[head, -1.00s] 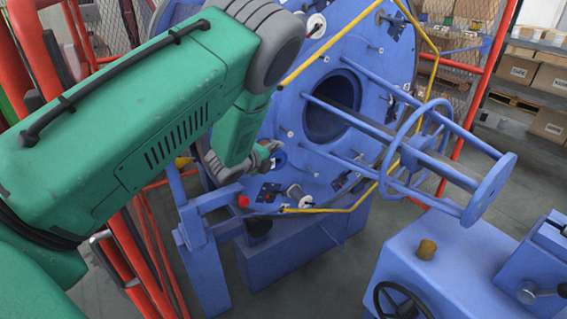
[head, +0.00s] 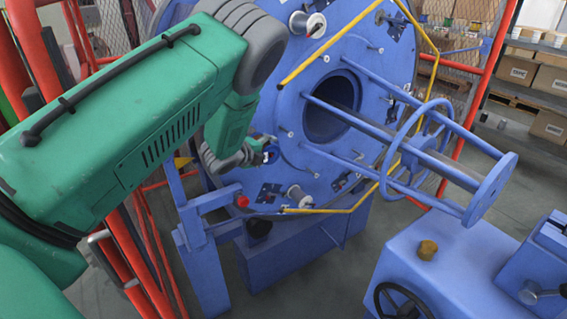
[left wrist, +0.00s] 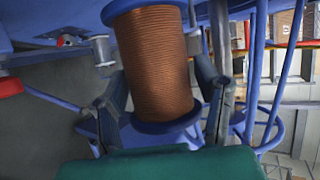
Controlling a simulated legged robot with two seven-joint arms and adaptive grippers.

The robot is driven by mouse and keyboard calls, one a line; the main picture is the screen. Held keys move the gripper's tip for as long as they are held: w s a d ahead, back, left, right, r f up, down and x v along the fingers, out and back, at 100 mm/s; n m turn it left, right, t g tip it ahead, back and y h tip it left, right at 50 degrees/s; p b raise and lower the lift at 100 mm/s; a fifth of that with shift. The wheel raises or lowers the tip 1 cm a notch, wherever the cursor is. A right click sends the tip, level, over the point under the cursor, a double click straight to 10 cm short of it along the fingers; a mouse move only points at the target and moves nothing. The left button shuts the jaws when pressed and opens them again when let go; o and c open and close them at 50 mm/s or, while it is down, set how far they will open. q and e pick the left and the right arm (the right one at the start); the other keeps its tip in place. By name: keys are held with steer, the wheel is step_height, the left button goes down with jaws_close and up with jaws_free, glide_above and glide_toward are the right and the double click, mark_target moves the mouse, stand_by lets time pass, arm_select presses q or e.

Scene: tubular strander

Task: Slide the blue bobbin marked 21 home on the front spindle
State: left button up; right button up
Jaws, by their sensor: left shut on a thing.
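My left gripper (head: 262,153) is at the face of the big blue disc (head: 300,80) in the head view. In the left wrist view the fingers of the left gripper (left wrist: 163,88) are shut around a bobbin (left wrist: 155,65) wound with copper wire, with blue flanges at both ends. Its upper flange is close to the blue disc; I cannot tell whether they touch. In the head view only a little of the bobbin shows beside the fingers. No number on it can be read. The front spindle cannot be made out; the bobbin and gripper may hide it. My right gripper is not in view.
Small spools (head: 300,194) sit on the disc near the gripper. A blue rod cage (head: 430,160) with a ring juts out to the right. A yellow bar (head: 330,45) crosses the disc. A blue frame with a red button (head: 242,201) stands below the gripper.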

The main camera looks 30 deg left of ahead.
arm_select(q)
steer(key=shift+w+a+b, duration=0.15)
steer(key=shift+w+a, duration=0.2)
steer(key=shift+a, duration=0.45)
steer(key=shift+w+a+b, duration=0.15)
steer(key=shift+w+a, duration=0.2)
steer(key=shift+a, duration=0.4)
steer(key=shift+w+a+b, duration=0.15)
steer(key=shift+w+a, duration=0.2)
steer(key=shift+a, duration=0.45)
steer(key=o, duration=1.8)
steer(key=shift+r, duration=0.1)
steer(key=shift+c, duration=0.2)
steer(key=shift+s+d, duration=0.1)
steer(key=shift+s, duration=0.05)
steer(key=shift+s+r+p, duration=0.3)
steer(key=shift+s+p, duration=0.2)
steer(key=shift+s, duration=0.05)
steer(key=p+v, duration=0.3)
steer(key=v, duration=0.4)
steer(key=shift+s, duration=0.3)
